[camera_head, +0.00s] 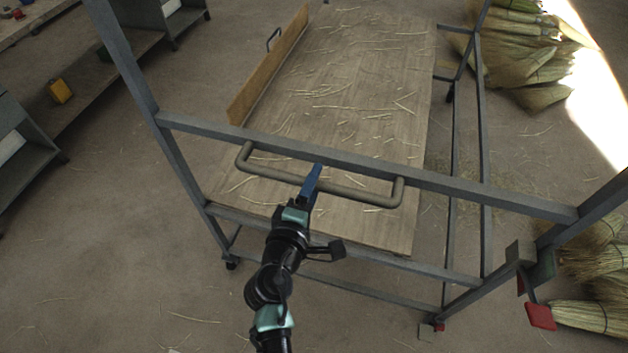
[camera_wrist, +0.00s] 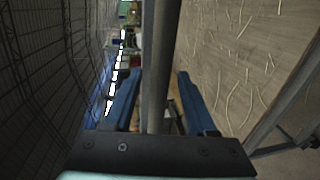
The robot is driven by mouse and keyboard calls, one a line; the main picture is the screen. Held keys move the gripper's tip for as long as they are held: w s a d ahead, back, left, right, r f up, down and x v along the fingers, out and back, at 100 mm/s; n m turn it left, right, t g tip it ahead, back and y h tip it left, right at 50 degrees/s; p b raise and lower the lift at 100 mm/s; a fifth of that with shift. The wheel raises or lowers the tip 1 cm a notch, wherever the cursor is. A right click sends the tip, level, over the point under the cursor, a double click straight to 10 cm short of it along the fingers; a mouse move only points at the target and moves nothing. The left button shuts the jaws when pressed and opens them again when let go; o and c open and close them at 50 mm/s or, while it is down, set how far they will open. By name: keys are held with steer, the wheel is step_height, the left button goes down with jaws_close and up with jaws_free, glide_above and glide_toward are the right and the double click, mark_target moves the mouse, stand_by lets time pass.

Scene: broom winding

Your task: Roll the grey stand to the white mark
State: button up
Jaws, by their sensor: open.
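The grey stand (camera_head: 372,164) is a metal frame on casters. It carries a wooden board (camera_head: 350,90) strewn with straw. A grey-brown handle (camera_head: 362,195) sticks out from its near top rail. My gripper (camera_head: 315,174) is at the middle of this handle, with blue fingers. In the wrist view my gripper (camera_wrist: 160,76) is open, and the handle bar (camera_wrist: 155,100) runs between the two fingers with a gap on the right side. The head view hides the far finger. I see no clear white mark on the floor; a bright patch lies at the upper right.
Brooms (camera_head: 525,50) lie on the floor at the upper right, and more (camera_head: 600,265) at the lower right. A red pedal-like piece (camera_head: 540,316) is by the stand's right leg. Shelves (camera_head: 90,85) stand at the left. Floor between shelves and stand is clear.

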steer(key=shift+w, duration=0.2)
jaws_close()
stand_by(1.4)
